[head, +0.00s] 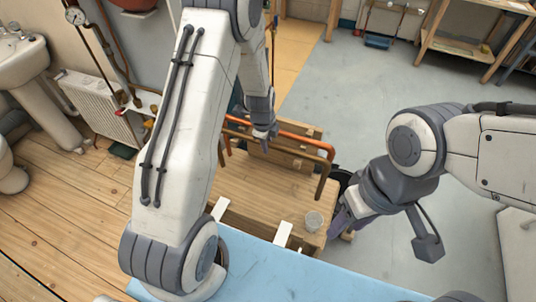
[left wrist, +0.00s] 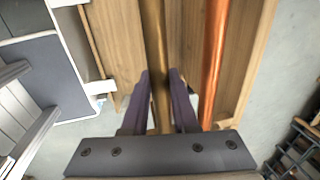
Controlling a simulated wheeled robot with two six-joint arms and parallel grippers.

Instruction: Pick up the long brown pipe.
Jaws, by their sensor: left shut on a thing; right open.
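The long brown pipe (head: 295,157) lies across the wooden bench in the head view, its right end bent down. In the left wrist view the brown pipe (left wrist: 154,45) runs between the two purple fingers of my left gripper (left wrist: 159,85), which is shut on it. In the head view my left gripper (head: 265,133) is at the pipe's middle, partly hidden by its own arm. My right gripper (head: 340,222) is open and empty beside the bench's right front corner, apart from the pipe.
An orange copper pipe (head: 308,141) runs close beside the brown one; it also shows in the left wrist view (left wrist: 214,60). A blue surface (head: 270,275) lies in front.

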